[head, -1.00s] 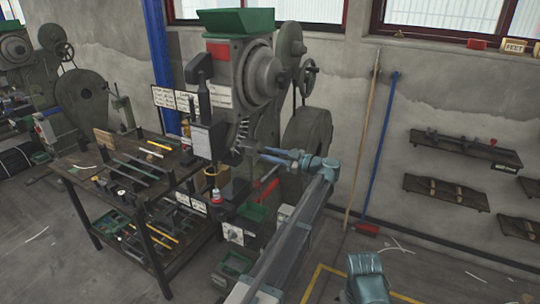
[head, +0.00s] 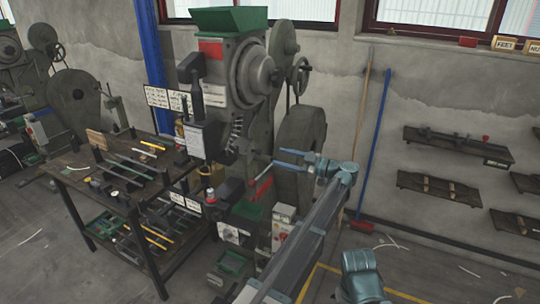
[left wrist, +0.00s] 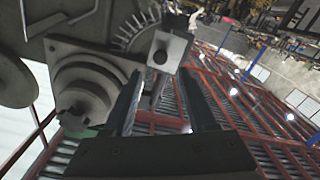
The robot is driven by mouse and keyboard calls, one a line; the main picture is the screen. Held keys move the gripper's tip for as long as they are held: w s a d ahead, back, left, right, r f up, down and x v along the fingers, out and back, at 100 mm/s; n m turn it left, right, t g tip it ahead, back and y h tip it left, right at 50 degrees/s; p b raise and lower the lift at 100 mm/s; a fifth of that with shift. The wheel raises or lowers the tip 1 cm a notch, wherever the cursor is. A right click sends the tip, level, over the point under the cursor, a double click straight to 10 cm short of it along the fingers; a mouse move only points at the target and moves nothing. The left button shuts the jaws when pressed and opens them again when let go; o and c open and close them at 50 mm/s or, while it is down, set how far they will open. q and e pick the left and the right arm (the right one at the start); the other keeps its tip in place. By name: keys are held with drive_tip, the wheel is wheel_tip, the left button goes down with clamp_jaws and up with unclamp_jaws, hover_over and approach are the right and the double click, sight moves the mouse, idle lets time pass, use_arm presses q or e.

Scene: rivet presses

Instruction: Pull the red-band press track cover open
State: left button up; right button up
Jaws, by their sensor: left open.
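The red-band press is the tall grey machine with a red plate (head: 211,48) under its green hopper (head: 222,19) in the head view. I cannot single out its track cover with certainty; the press front has dark blocks, a white-labelled box (head: 194,138) and a spring. My left gripper (head: 276,159) is open and empty, right of the press's lower front, its fingers pointing left toward it. In the left wrist view, a grey block with a round dark spot (left wrist: 168,48) appears beyond the open fingers (left wrist: 160,85). My right gripper is out of view.
A dark two-level bench (head: 80,190) with tools stands left of the press. A green bin (head: 247,210) and a control box (head: 284,225) sit low by the press. A broom (head: 375,150) and shelves (head: 440,190) are at the right wall. Another press stands far left.

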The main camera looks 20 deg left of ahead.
use_arm(q)
drive_tip(key=d, duration=0.6)
drive_tip(key=shift+s, duration=0.4)
